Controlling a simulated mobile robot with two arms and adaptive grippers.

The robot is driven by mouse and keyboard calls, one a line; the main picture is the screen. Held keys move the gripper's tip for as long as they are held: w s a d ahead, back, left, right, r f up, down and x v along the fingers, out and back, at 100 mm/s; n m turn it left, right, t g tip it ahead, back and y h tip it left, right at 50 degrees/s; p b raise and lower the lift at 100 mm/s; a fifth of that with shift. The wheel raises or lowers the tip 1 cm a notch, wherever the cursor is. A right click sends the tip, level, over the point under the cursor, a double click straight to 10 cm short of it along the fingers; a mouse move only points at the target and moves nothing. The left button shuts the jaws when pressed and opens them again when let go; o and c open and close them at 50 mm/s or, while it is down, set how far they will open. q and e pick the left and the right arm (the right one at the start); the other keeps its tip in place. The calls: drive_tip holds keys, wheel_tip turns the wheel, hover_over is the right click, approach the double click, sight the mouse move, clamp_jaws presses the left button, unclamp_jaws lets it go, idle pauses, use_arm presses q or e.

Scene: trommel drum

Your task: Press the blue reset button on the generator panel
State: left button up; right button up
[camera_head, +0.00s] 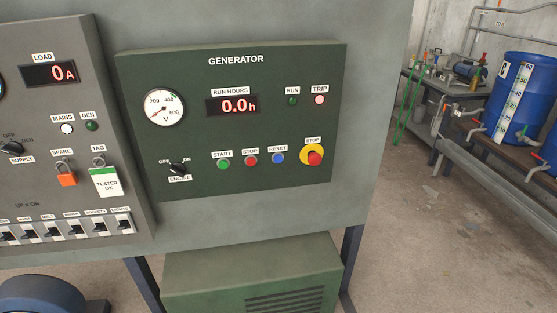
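The dark green generator panel (215,125) fills the middle of the head view. Its blue reset button (278,158) is in the lower row, under a RESET label. A red stop button (251,160) is just left of it, and a green start button (223,164) is farther left. A red mushroom stop button on a yellow collar (313,156) is to its right. The TRIP lamp (320,99) looks pale pink; the RUN lamp (292,101) looks dark green. The run hours display (232,106) reads 0.0. Neither gripper shows.
A grey panel (40,130) on the left carries switches, an orange padlock (67,179) and a tag (106,182). A green louvred box (250,275) stands below the generator panel. Blue drums (495,100) and a workbench (440,82) are at the right, with open floor before them.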

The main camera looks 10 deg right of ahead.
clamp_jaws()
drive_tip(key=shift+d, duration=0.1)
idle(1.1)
